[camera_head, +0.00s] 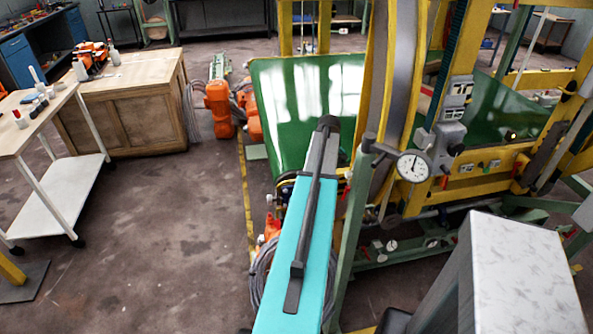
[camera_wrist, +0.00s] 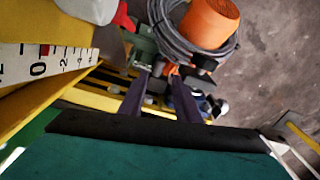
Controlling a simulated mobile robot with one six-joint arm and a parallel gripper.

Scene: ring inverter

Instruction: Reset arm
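In the wrist view, two dark purple fingers of my gripper (camera_wrist: 158,74) point up the picture, with a gap between their tips. Nothing is seen held between them. A dark edge and a teal surface fill the bottom of this view. In the head view, a long turquoise arm part with a dark bar runs from the bottom middle up toward the machine; it looks like mine. The fingers cannot be made out there.
A yellow-framed machine (camera_head: 465,185) with a dial gauge (camera_head: 413,166) and green panel (camera_head: 300,105) stands close to the arm. A marked scale (camera_wrist: 50,62) is near the fingers. A wooden cabinet (camera_head: 130,115) and white cart (camera_head: 62,195) stand left. Floor between is clear.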

